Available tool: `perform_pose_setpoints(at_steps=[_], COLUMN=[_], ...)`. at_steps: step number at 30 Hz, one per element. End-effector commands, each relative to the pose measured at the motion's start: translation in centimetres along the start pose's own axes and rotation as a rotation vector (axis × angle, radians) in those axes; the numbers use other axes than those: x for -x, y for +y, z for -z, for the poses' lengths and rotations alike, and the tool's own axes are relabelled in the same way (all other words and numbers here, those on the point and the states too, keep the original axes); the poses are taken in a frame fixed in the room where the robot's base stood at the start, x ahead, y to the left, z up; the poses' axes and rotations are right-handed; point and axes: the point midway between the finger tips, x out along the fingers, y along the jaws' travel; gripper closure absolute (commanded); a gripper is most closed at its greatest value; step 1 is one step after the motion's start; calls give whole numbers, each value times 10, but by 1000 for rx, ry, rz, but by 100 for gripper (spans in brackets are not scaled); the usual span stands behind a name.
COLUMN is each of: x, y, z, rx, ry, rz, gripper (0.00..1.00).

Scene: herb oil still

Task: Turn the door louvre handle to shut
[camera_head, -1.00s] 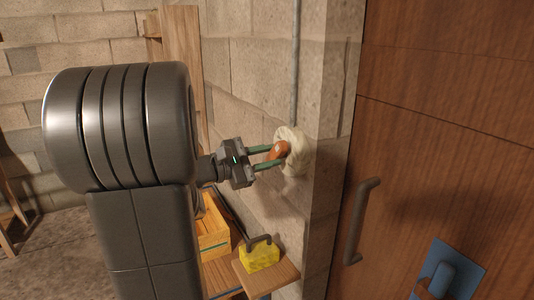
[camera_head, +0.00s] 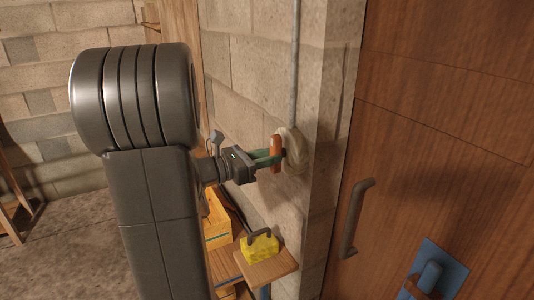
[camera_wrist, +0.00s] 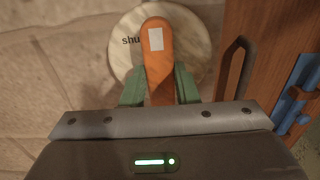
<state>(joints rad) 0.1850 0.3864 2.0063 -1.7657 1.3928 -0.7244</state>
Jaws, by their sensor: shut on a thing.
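An orange handle (camera_head: 276,146) stands out from a round, cream-coloured dial (camera_head: 295,149) on the block wall beside the door. In the wrist view the handle (camera_wrist: 157,60) has a white mark near its end and points up the picture. The dial (camera_wrist: 122,58) shows the letters "shu" left of the handle; any further letters are hidden behind it. My gripper (camera_head: 272,158) has its green fingers on both sides of the handle and is shut on it. In the wrist view, my gripper (camera_wrist: 160,87) grips the handle's lower part.
The brown wooden door (camera_head: 440,130) with a dark pull handle (camera_head: 356,218) is at the right. A blue plate (camera_head: 443,265) is low on the door. Below my gripper, a yellow block-shaped thing (camera_head: 260,248) sits on a small wooden shelf (camera_head: 270,270). A grey pipe (camera_head: 296,60) runs above the dial.

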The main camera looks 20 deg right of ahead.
Motion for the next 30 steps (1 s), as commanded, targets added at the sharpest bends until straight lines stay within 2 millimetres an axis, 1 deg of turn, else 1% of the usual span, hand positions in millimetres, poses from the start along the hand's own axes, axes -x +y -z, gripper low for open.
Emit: perform_pose_setpoints(at_steps=[16,17,19,20,30], x=[0,0,0,0,3], y=[0,0,0,0,0], z=[1,1,0,0,0], rx=[25,25,24,24,22], ry=[0,0,0,0,0], rz=[0,0,0,0,-2], gripper=[95,67,53,51,51])
